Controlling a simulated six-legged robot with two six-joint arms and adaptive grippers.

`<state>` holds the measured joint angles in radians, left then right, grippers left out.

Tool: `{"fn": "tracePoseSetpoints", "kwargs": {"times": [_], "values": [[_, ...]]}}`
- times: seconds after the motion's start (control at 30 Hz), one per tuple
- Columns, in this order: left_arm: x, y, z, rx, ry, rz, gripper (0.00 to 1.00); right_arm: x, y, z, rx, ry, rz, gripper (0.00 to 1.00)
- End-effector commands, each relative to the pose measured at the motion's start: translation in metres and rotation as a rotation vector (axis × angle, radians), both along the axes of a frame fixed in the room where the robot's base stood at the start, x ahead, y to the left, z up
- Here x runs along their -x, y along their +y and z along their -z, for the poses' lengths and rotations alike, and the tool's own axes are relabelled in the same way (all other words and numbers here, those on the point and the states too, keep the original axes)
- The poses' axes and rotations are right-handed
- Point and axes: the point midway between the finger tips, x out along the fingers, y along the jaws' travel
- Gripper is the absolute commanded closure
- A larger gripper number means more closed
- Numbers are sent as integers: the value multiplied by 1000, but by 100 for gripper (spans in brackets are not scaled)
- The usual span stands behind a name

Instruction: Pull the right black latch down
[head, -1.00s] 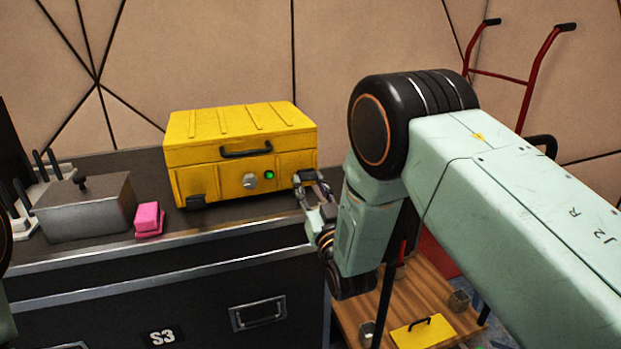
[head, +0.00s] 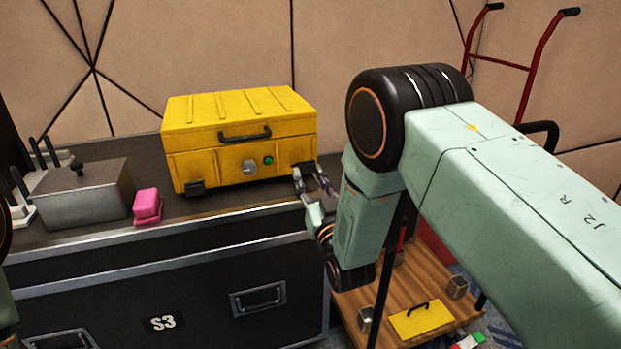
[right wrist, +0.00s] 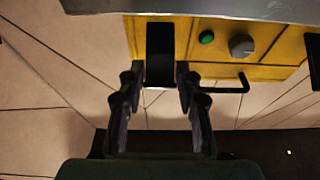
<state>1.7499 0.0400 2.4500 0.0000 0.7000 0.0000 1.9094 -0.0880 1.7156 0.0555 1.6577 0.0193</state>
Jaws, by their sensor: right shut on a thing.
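The yellow case (head: 245,115) stands on the black flight case, its lid down. Its left black latch (head: 195,188) shows at the lower left front. My right gripper (head: 312,182) is at the case's right front corner, shut on the right black latch. In the right wrist view, which shows the case upside down, the right black latch (right wrist: 160,50) lies between the two fingers of the right gripper (right wrist: 160,80). In the head view the gripper mostly hides this latch. My left gripper is out of view.
A grey lidded box (head: 85,195) and a pink block (head: 147,205) stand left of the case. The black flight case (head: 200,290) has a metal front edge. A wooden platform (head: 405,290) with a yellow panel (head: 422,319) is low at right. A red hand truck (head: 535,75) stands behind.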

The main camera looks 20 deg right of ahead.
Motion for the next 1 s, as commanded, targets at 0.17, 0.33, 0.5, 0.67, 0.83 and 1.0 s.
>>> {"fn": "tracePoseSetpoints", "kwargs": {"times": [0.17, 0.33, 0.5, 0.67, 0.83, 1.0], "values": [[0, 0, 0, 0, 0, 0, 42, 1, 1, 7, 2, 20, -3, 100], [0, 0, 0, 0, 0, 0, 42, 0, 1, 7, 2, 20, -3, 100], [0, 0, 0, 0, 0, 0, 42, 0, 1, 6, 1, 17, -3, 56], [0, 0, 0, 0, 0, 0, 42, 0, 1, 4, 1, 12, -2, 42], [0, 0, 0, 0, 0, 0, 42, 0, 0, 3, 1, 9, -1, 42], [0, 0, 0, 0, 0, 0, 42, 2, 0, 3, 0, 9, 0, 42]]}}
